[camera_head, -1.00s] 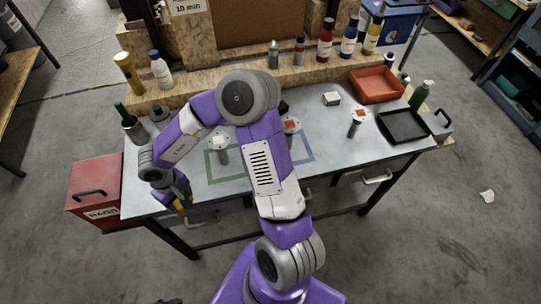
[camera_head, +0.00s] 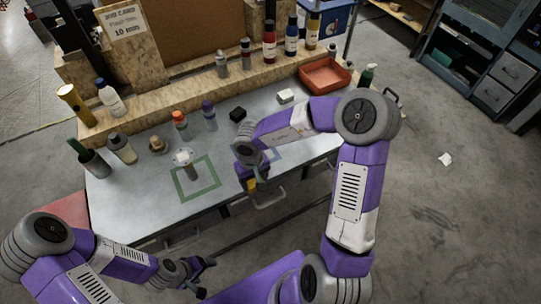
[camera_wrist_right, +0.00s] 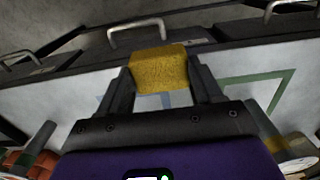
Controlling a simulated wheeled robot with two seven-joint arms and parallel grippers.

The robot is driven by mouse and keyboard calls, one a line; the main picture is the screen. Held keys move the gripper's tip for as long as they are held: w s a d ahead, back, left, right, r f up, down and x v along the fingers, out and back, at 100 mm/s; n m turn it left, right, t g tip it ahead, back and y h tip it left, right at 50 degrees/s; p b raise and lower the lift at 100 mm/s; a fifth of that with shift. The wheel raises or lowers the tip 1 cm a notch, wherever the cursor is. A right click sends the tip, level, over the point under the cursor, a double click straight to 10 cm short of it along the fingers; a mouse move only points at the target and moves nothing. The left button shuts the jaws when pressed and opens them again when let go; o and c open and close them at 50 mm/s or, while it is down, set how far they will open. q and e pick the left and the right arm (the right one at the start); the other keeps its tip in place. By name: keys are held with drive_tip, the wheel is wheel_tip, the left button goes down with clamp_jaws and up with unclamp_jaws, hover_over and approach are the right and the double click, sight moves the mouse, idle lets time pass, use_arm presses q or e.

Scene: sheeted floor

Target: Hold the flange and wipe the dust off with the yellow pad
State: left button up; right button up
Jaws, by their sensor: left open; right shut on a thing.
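The yellow pad (camera_wrist_right: 160,70) is clamped between the fingers of my right gripper (camera_wrist_right: 162,82). In the head view my right gripper (camera_head: 251,182) holds the pad (camera_head: 252,187) over the table's front part, by the blue outline and right of the green outline. My left gripper (camera_head: 203,277) is open and empty, below the table's front edge in the picture.
The green outline (camera_head: 212,171) is mostly bare. Grey and green bottles (camera_head: 122,148) (camera_head: 89,157) stand at left. A red tray (camera_head: 326,76) is at back right.

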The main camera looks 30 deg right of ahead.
sight(255, 181)
use_arm(q)
wheel_tip(255, 181, up, 12)
drive_tip(key=p, duration=1.1)
use_arm(e)
wheel_tip(255, 181, up, 12)
drive_tip(key=shift+d, duration=0.15)
drive_tip(key=w+a+r, duration=0.2)
drive_tip(key=w+a, duration=0.5)
drive_tip(key=a, duration=0.1)
drive_tip(key=w+a+r, duration=0.3)
drive_tip(key=w+a, duration=0.5)
drive_tip(key=a, duration=0.1)
drive_tip(key=shift+w+a, duration=0.15)
drive_tip(key=shift+a, duration=0.05)
use_arm(q)
drive_tip(key=shift+c, duration=0.2)
